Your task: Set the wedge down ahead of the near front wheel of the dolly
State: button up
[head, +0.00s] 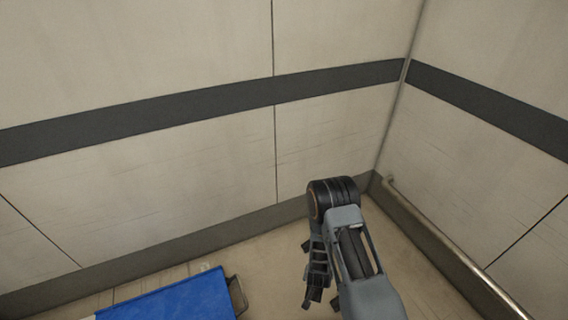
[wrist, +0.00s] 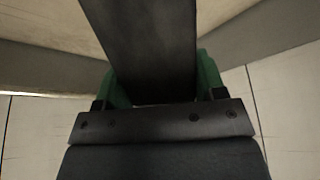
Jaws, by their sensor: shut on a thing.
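My gripper (wrist: 162,82) shows in the wrist view with green pads on both sides of a dark grey block, which I take to be the wedge (wrist: 150,35). The pads are shut on it, and it reaches away past the fingers to the top edge. In the head view my gripper (head: 316,288) hangs low over the floor; the wedge cannot be made out there. A blue flat-topped thing (head: 172,302), probably the dolly or its load, is at the bottom left, left of my gripper with a gap between. No wheels show.
A panelled wall (head: 180,160) with a dark stripe runs behind, meeting a second wall at the right corner. A metal rail (head: 440,232) runs low along the right wall. A dark brown part (head: 237,296) stands at the blue thing's right end. Bare floor (head: 272,262) lies between it and my gripper.

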jog(key=w+b, duration=0.1)
jog(key=w+n+b, duration=0.1)
jog(key=w+b, duration=0.1)
jog(key=w+n+y+b, duration=0.1)
jog(key=w, duration=0.1)
jog(key=shift+d+r+b, duration=0.35)
jog(key=shift+r, duration=0.05)
jog(key=w+d+r+n+b, duration=0.1)
jog(key=w+d+r+b, duration=0.1)
jog(key=w+r+b, duration=0.2)
jog(key=w+b, duration=0.1)
jog(key=b, duration=0.1)
jog(key=shift+w+d+r+n+b, duration=0.15)
jog(key=shift+w+d+n+b, duration=0.1)
jog(key=shift+w+n+b, duration=0.1)
jog(key=w+d+r+p+v, duration=0.1)
jog(key=w+p+v, duration=0.1)
jog(key=p+v, duration=1.3)
jog(key=w+d+r+p+v, duration=0.1)
jog(key=w+p+v, duration=0.1)
jog(key=p+v, duration=1.3)
jog(key=shift+w+r+p, duration=0.25)
jog(key=shift+r+p, duration=0.05)
jog(key=shift+r, duration=0.05)
